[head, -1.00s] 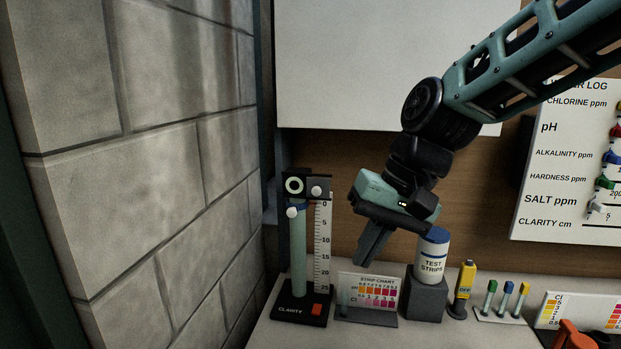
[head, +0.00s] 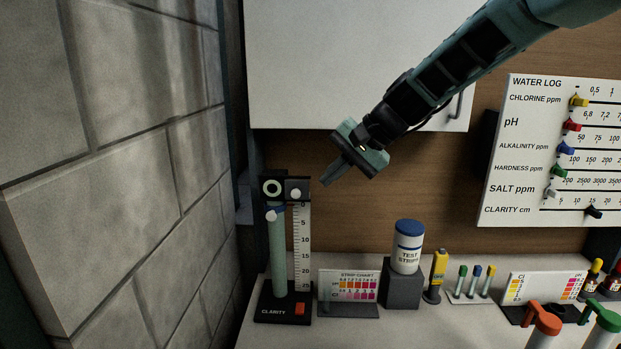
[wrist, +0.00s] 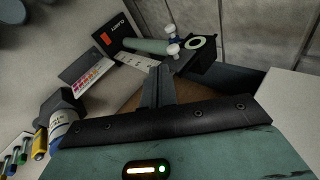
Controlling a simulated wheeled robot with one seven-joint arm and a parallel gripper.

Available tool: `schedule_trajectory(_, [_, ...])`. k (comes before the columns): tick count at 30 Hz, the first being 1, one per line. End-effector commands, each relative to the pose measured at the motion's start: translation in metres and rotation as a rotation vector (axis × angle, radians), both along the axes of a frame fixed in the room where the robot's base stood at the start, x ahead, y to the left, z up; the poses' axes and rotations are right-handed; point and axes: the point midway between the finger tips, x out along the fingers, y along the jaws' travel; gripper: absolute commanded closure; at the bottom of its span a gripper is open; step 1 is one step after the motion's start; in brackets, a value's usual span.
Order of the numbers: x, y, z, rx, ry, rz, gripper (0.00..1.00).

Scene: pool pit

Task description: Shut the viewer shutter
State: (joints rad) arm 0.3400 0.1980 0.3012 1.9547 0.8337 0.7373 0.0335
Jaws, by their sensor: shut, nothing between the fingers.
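The clarity tester stands on the counter at left, a pale green tube (head: 278,250) on a black base. On top is a black viewer with a pale ring (head: 272,187); it also shows in the wrist view (wrist: 198,43). The ring is uncovered. A dark shutter plate with a white knob (head: 296,194) sits to its right. A second white knob with a blue part (head: 271,215) is just below the ring. My gripper (head: 326,182) is shut and empty, right of the shutter knob and apparently apart from it. In the wrist view its fingers (wrist: 158,82) point toward the viewer.
A white ruled scale (head: 303,250) stands beside the tube. The strip chart (head: 348,286), test strips tub (head: 408,246) and yellow meter (head: 438,270) stand to the right. A stone wall (head: 120,200) is close at left. A white cabinet (head: 330,70) hangs above.

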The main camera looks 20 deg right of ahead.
Motion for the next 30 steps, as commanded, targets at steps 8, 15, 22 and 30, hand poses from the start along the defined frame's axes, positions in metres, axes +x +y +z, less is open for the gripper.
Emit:
schedule_trajectory(8, [0.021, 0.029, -0.021, -0.001, 0.002, 0.003, 1.0])
schedule_trajectory(15, [0.026, 0.036, -0.027, -0.002, 0.0, 0.002, 1.0])
schedule_trajectory(22, [0.026, 0.036, -0.028, -0.002, 0.0, 0.002, 1.0])
schedule_trajectory(30, [0.039, 0.07, -0.028, -0.001, 0.0, 0.009, 1.0])
